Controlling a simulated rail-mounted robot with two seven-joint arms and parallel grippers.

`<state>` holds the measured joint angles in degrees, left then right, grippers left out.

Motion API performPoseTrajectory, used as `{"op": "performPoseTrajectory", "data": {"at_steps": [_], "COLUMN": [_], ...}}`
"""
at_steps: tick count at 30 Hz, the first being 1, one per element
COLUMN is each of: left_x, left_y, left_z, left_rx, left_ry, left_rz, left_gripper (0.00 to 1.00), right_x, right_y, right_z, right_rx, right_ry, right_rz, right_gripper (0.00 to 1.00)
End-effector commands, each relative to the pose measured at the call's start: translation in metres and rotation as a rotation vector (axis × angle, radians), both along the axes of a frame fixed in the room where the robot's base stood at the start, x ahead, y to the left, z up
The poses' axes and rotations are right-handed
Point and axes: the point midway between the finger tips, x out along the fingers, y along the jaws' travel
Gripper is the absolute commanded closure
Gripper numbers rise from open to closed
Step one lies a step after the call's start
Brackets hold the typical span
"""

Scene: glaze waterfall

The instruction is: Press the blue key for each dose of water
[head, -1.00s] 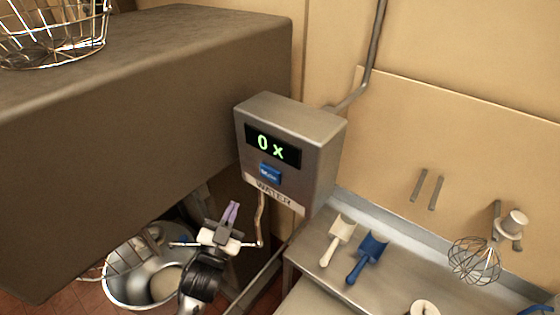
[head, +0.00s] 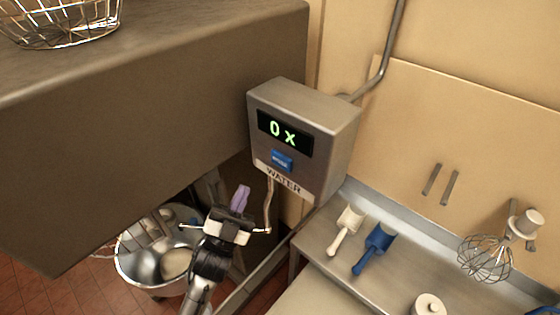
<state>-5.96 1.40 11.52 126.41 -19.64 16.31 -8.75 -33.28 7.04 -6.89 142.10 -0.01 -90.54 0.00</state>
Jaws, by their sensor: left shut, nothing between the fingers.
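The steel water box (head: 333,132) hangs at the centre, with a lit display (head: 285,133) reading "0 x". The blue key (head: 282,160) sits below the display, above the WATER label (head: 284,183). My left gripper (head: 241,197) is shut, with its purple fingers pointing up, below and left of the key and apart from it. A thin spout (head: 269,205) hangs under the box. A steel bowl (head: 138,268) holding something pale stands below, partly hidden by my left arm. My right gripper is out of view.
A large dark steel block (head: 150,120) fills the left, with a wire basket (head: 60,25) on top. On the right, a steel counter (head: 315,240) carries a white scoop (head: 346,230) and a blue scoop (head: 374,248).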

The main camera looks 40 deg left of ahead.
Motion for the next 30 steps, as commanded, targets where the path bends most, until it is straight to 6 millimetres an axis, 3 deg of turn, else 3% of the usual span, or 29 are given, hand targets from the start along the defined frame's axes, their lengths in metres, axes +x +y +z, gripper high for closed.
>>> {"op": "performPoseTrajectory", "data": {"at_steps": [5,21,30], "left_x": [0.01,0.071,0.086], "left_y": [-0.001,-0.006,-0.007], "left_z": [0.0,-0.001,0.0], "left_rx": [0.0,0.0,0.0], "left_ry": [-0.001,0.0,0.0], "left_rz": [0.0,0.0,0.0], "left_gripper": [1.0,1.0,1.0], "right_x": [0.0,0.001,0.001], "right_y": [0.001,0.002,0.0], "right_z": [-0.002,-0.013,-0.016], "right_rx": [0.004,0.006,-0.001], "right_ry": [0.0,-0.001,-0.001], "right_rz": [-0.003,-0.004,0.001], "right_gripper": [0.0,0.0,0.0]}}
